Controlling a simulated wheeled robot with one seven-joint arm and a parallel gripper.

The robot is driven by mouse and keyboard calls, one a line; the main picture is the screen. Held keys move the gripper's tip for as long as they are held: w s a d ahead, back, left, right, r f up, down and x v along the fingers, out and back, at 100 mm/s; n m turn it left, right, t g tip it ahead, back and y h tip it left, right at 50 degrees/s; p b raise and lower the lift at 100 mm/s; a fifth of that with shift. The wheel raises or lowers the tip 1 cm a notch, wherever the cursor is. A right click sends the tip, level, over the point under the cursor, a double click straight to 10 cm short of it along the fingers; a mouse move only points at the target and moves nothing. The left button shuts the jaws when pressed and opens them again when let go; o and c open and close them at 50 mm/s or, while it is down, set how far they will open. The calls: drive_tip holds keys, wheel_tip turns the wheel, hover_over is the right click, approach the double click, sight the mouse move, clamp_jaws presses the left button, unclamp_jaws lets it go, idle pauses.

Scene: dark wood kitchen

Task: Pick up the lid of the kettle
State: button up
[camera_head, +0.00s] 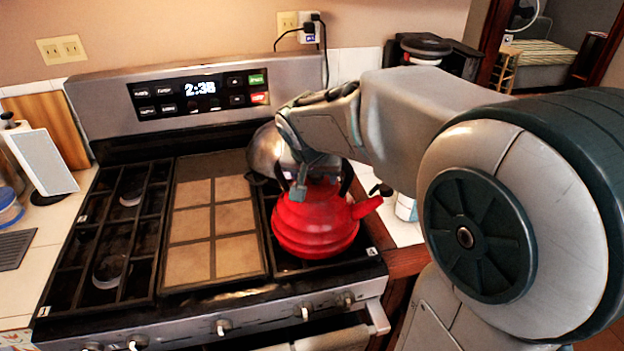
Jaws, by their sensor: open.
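A red kettle (314,228) stands upright on the right front of the stove, its spout pointing right. Its lid at the top is mostly hidden behind my gripper, and part of its dark handle shows on either side. My gripper (299,190) is over the top of the kettle, its fingers pointing down. The jaws are open, with a fingertip in front of the kettle's upper body. I cannot tell whether the fingers touch the lid or the handle.
The stove (213,284) has black grates and a tan griddle plate (188,225) left of the kettle. A metal pot (264,150) sits behind the kettle, close to my gripper. A coffee maker (426,46) stands at the back right. A white tablet-like panel (43,161) stands at left.

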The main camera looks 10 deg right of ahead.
drive_tip(key=shift+c, duration=0.3)
drive_tip(key=c, duration=1)
drive_tip(key=shift+r, duration=0.15)
drive_tip(key=shift+c, duration=0.2)
